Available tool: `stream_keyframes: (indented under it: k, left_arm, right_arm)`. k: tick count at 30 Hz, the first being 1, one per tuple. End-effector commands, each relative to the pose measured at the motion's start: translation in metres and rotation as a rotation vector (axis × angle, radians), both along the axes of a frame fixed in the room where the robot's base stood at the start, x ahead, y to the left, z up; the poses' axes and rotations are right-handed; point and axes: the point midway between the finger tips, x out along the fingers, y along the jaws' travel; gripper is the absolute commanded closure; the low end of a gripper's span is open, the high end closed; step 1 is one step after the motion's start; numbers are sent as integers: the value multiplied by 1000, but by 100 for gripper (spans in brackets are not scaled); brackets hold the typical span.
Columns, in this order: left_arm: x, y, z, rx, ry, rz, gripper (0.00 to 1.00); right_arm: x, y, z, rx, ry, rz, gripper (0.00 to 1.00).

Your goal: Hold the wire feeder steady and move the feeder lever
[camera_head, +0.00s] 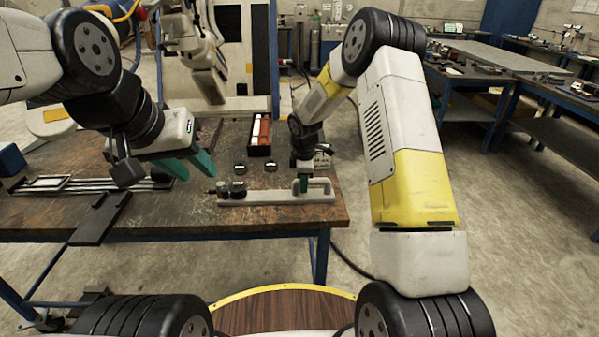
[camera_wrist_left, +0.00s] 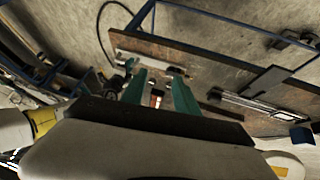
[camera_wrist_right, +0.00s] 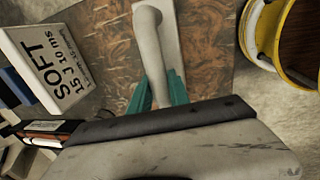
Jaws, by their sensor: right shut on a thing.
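The wire feeder (camera_head: 270,197) is a long pale bar with dark knobs at its left end. It lies along the front edge of the worn brown table. My right gripper (camera_head: 303,184) is over its right part. In the right wrist view, the green fingers (camera_wrist_right: 160,92) are shut on a pale curved handle (camera_wrist_right: 148,45) that rises from the feeder's flat base. I cannot tell whether this handle is the lever. My left gripper (camera_head: 188,165) is above the table, left of the feeder and apart from it. Its fingers (camera_wrist_left: 160,88) are spread and empty.
A red and black box (camera_head: 260,135) stands behind the feeder, with two small round items (camera_head: 255,168) between. A white block marked SOFT (camera_wrist_right: 60,60) is beside my right gripper. Metal rails (camera_head: 90,185) lie at the table's left. A yellow-rimmed round top (camera_head: 280,305) is in front.

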Motion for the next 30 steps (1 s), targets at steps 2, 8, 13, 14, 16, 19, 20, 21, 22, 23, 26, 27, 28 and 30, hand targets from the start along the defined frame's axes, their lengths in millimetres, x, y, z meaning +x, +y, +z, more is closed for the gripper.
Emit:
stream_keyframes:
  k: [2,8,13,14,16,19,20,21,22,23,26,27,28,30]
  left_arm:
    - [0,0,0,0,0,0,64]
    - [1,0,-2,7,9,-6,57]
    - [7,3,-17,82,96,-66,57]
    - [9,4,-22,103,120,-84,57]
    - [13,8,-34,168,189,-133,57]
    - [20,15,-52,273,292,-212,57]
    - [23,17,-57,305,322,-238,57]
    - [26,20,-64,349,362,-269,57]
    - [28,22,-68,382,391,-295,57]
    - [31,24,-73,416,420,-319,57]
    - [41,32,-88,530,513,-398,57]
    - [45,35,-94,577,550,-430,57]
    - [48,37,-98,613,577,-454,57]
    - [57,42,-107,698,637,-511,57]
  right_arm:
    - [-1,1,0,-1,1,3,100]
    - [0,1,0,0,0,2,100]
    - [0,1,1,1,-1,2,100]
    - [0,1,1,1,-1,2,100]
    - [0,1,1,1,-2,2,100]
    - [1,1,1,1,-2,1,100]
    - [1,1,1,1,-2,1,100]
    - [1,1,1,1,-2,1,100]
    - [1,1,1,1,-2,1,100]
    - [1,1,1,1,-3,1,100]
    - [1,1,1,1,-3,1,100]
    - [1,1,1,1,-3,1,100]
    - [1,1,1,1,-3,1,100]
    - [1,1,2,2,-3,1,100]
